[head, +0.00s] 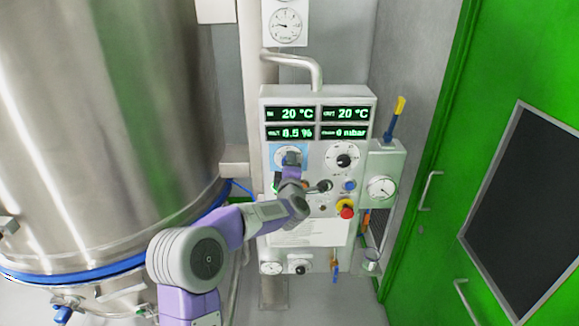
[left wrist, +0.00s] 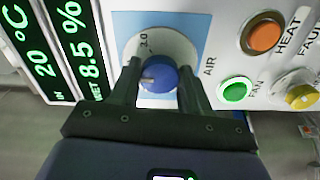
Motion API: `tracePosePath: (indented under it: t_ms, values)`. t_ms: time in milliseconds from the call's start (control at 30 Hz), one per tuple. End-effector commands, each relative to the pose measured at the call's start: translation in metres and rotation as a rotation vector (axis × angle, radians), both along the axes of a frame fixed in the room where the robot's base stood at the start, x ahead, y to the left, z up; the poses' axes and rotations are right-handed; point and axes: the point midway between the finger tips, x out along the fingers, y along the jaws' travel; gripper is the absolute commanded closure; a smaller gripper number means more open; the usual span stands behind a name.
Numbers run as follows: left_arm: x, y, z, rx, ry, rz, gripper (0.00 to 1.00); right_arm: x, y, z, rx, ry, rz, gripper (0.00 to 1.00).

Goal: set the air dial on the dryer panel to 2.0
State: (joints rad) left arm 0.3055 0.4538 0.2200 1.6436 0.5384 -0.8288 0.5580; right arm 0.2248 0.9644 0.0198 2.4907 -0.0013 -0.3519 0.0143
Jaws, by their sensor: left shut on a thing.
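The dryer panel (head: 307,228) is a pale upright box in the middle of the head view. My left gripper (head: 291,160) reaches its air dial (head: 279,153), on a light blue patch at the upper left, and partly hides it.
A similar dial with a black knob (head: 344,160) sits right of the air dial. Below are several buttons, including a red emergency knob (head: 346,209). In the wrist view an orange lamp (left wrist: 263,36) and green fan button (left wrist: 235,91) are close. A steel vessel (head: 110,120) stands left.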

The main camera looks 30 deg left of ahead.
Motion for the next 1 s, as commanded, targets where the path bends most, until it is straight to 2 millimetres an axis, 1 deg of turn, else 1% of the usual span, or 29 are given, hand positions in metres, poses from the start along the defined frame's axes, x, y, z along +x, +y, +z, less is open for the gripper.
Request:
tracePosePath:
  t_ms: [467,500,633,900,1000]
  values:
    - [-0.0001,0.0003,0.0009,0.010,0.003,0.001,0.84,0.0000,0.0000,-0.0002,0.000,0.000,0.000,0.51]
    - [-0.0001,0.0003,0.0009,0.010,0.003,0.001,0.48,0.0000,0.0000,-0.0002,0.000,0.000,0.000,0.51]
    - [0.0000,0.0002,0.0006,0.009,0.004,0.001,0.28,0.0000,0.0000,-0.0002,0.000,0.000,0.000,0.51]
    - [-0.0004,-0.0001,0.0002,0.009,0.004,0.000,0.28,0.0000,0.0000,-0.0004,0.000,0.000,0.000,0.51]
    - [-0.0044,-0.0031,-0.0004,0.008,0.005,-0.001,0.28,0.0000,0.0000,-0.0021,0.000,0.000,0.000,0.51]
